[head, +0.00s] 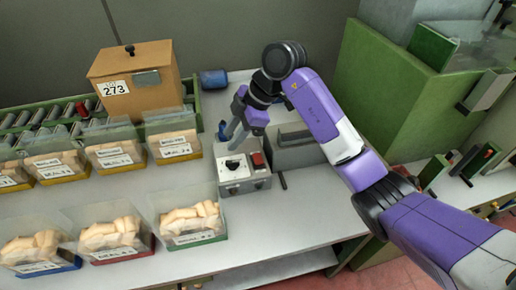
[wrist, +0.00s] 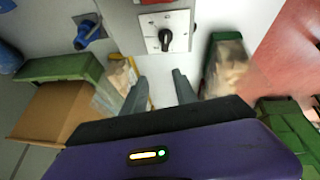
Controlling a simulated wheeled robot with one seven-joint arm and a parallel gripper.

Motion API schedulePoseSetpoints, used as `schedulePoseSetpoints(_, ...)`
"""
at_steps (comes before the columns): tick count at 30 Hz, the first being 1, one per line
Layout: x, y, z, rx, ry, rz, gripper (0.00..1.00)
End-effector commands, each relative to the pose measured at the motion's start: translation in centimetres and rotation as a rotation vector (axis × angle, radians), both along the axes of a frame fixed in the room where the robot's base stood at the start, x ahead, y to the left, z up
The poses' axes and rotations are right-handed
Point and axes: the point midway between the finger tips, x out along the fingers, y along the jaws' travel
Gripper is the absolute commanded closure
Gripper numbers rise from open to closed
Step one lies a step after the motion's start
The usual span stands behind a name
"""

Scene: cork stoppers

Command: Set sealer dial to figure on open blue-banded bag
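The sealer (head: 245,184) is a grey box on the bench with a white dial plate and a red switch. Its black dial knob (head: 232,165) also shows at the top of the wrist view (wrist: 166,39). The blue-banded bag (head: 41,246) stands at the front left of the bench, filled with pale stoppers, its clear top spread upward. It bears a white label whose figure is too small to read surely. My gripper (head: 236,134) is above and just behind the dial. In the wrist view its two fingers (wrist: 160,80) are apart with nothing between them.
A red-banded bag (head: 112,236) and a green-banded bag (head: 192,222) stand beside the blue-banded one. Several yellow-banded bags (head: 116,157) line the back, before a roller conveyor (head: 35,122). A cardboard box (head: 135,75) marked 273 stands behind.

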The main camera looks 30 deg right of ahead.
Motion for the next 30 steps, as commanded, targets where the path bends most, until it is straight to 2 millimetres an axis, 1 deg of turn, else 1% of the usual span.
schedulePoseSetpoints(1,-0.6,-1.0,-0.8,-0.025,0.061,-0.066,0.65)
schedulePoseSetpoints(3,-1.3,-1.9,-1.3,-0.047,0.127,-0.148,0.65)
schedulePoseSetpoints(7,-2.0,-2.2,-1.6,-0.042,0.188,-0.224,0.65)
schedulePoseSetpoints(11,-1.8,-1.8,-2.3,-0.033,0.196,-0.244,0.65)
schedulePoseSetpoints(21,-1.0,-0.1,-6.9,-0.032,0.195,-0.241,0.65)
schedulePoseSetpoints(24,-0.7,0.3,-7.9,-0.032,0.194,-0.24,0.65)
schedulePoseSetpoints(30,-0.6,0.6,-8.7,-0.033,0.191,-0.24,0.65)
